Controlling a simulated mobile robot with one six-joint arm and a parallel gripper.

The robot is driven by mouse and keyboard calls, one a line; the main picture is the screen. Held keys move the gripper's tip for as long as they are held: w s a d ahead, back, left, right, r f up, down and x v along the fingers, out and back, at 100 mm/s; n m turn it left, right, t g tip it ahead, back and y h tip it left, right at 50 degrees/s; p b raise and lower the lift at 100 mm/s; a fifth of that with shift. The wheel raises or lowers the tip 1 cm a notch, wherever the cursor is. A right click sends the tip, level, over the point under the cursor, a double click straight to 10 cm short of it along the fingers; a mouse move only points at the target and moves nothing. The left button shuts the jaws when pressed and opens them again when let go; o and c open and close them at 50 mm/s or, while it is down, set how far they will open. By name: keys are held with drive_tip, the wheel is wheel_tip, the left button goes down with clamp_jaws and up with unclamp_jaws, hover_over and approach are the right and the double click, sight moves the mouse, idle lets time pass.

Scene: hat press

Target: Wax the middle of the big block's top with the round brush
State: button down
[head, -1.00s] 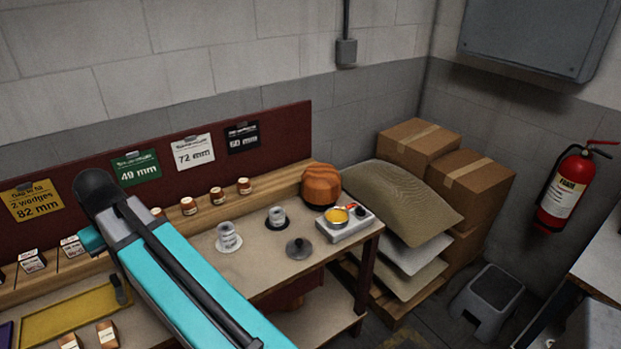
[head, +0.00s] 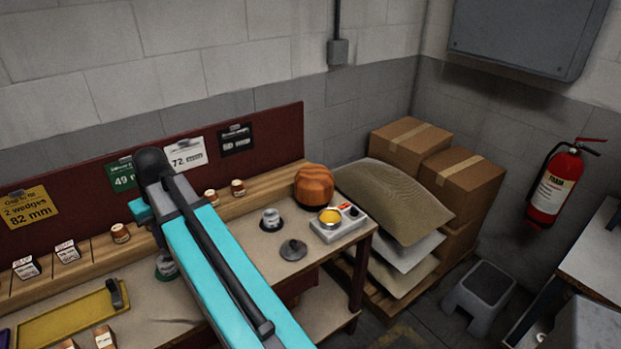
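A rounded orange-brown wooden block (head: 314,186), the largest block I see, stands at the right end of the bench by the back ledge. Its top is bare. A pot of yellow wax (head: 330,216) sits in a pale warmer just in front of it. A dark round piece with a knob (head: 293,250) lies on the bench; I cannot tell if it is a brush or a lid. A dark-handled tool (head: 115,293) lies at the yellow tray's right edge, its type unclear. My gripper is not in view; only my turquoise arm shows.
A small pale jar (head: 271,220) stands on a dark ring left of the warmer. Another jar (head: 167,266) is partly behind my arm. Small jars line the wooden ledge (head: 262,193). The yellow tray (head: 60,322) is at left. Sacks and boxes (head: 455,188) stand beyond the bench's right end.

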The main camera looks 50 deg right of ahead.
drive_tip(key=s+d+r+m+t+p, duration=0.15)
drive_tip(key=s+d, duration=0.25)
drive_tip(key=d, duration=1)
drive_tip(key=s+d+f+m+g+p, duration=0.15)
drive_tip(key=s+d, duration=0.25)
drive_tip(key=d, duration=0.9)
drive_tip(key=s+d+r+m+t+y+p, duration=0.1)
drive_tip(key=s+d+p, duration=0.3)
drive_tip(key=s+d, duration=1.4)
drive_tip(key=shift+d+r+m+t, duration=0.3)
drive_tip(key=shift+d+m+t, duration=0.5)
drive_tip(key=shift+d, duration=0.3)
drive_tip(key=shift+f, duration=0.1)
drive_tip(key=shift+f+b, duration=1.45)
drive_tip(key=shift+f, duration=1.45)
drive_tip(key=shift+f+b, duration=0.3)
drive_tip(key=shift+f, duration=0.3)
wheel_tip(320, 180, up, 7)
drive_tip(key=p, duration=0.3)
drive_tip(key=shift+p, duration=0.3)
